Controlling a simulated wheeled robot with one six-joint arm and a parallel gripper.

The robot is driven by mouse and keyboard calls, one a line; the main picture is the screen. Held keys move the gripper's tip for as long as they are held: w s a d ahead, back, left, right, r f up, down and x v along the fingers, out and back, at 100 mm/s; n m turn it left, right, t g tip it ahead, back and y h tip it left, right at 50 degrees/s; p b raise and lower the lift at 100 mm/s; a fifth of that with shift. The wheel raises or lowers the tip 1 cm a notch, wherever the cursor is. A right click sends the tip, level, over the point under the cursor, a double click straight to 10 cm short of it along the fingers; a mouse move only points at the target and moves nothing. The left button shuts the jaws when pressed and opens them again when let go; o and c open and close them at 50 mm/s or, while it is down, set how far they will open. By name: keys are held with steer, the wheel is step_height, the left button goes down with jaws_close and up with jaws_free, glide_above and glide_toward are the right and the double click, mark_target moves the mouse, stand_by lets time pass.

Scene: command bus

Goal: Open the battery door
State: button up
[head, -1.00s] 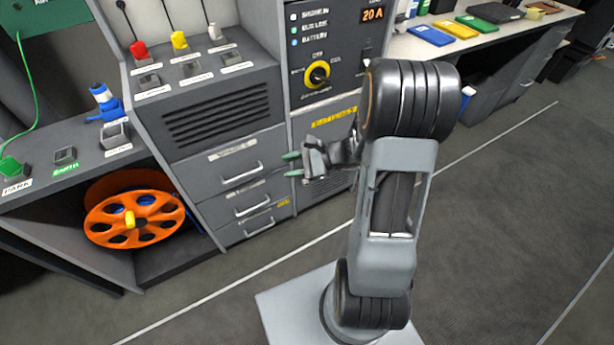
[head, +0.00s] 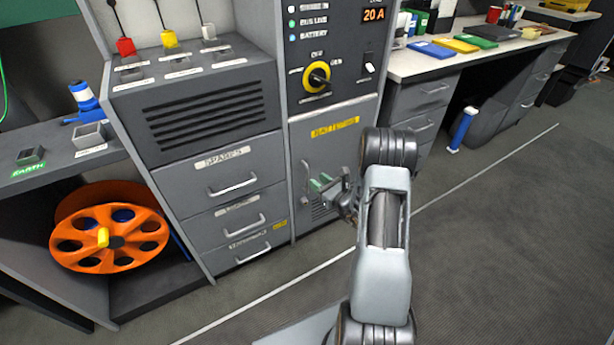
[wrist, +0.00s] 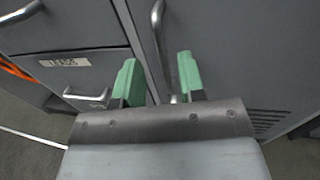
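The battery door (head: 350,150) is the grey panel under the dial, with a yellow label (head: 336,127) and vent slots low down. It looks closed. Its upright bar handle (head: 305,180) is near the door's left edge. The handle also shows in the wrist view (wrist: 158,40), between the two green fingertips in the picture and seemingly ahead of them. My gripper (head: 320,182) is in front of the door, just right of the handle in the head view. In the wrist view my gripper (wrist: 160,80) is open and empty. I see no contact with the handle.
A drawer stack (head: 225,185) with bar handles stands left of the door. An orange reel (head: 110,228) sits in the open bay farther left. A worktop (head: 430,62) with coloured folders is at the right. The floor (head: 480,240) at the right is clear.

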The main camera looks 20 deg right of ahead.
steer(key=b+x, duration=0.1)
steer(key=x, duration=0.5)
steer(key=shift+w, duration=0.2)
steer(key=shift+c, duration=0.5)
jaws_close()
